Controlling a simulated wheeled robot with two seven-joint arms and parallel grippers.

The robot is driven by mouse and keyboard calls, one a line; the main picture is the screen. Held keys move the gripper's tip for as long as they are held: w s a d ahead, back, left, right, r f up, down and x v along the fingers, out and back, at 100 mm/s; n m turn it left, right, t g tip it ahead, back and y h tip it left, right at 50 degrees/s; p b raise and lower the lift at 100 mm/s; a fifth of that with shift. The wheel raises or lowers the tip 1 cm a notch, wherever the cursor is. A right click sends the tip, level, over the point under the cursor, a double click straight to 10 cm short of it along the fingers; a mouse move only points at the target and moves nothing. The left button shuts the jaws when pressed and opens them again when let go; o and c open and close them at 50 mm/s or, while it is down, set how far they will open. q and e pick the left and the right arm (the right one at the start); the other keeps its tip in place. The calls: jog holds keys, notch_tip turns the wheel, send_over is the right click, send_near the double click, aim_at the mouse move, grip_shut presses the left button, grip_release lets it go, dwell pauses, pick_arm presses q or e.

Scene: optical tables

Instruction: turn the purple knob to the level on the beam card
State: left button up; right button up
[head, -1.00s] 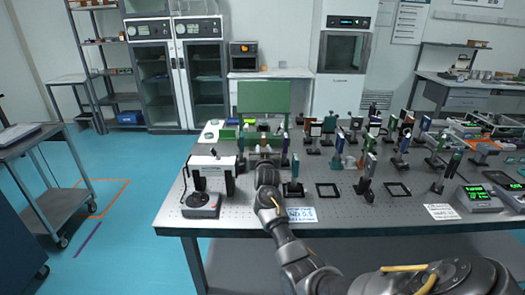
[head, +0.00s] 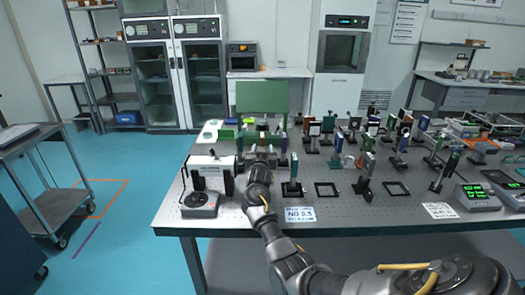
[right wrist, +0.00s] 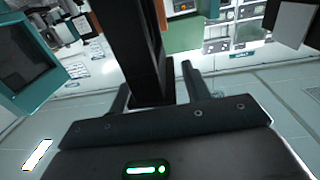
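I cannot make out a purple knob in either view. A white card with blue print, reading something like "NO 0.5" (head: 300,214), lies at the table's front edge; I cannot tell whether it is the beam card. My right gripper (head: 262,148) is over the left part of the optical table, mostly hidden by my own wrist, among small mounts. In the right wrist view its two fingers (right wrist: 157,92) stand apart, with a dark upright post (right wrist: 143,45) showing between them. The right finger is clear of the post. My left gripper is in neither view.
A grey box with a round black top (head: 200,203) and a white-topped stand (head: 212,162) stand left of my arm. Several optic mounts (head: 293,178) and flat black frames (head: 327,190) fill the right. Another printed card (head: 440,211) lies front right, beside green-lit displays (head: 478,195).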

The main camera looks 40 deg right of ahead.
jog(key=b+v, duration=0.1)
jog(key=v, duration=0.9)
jog(key=shift+s+a+b, duration=0.25)
jog(key=shift+s+b, duration=0.05)
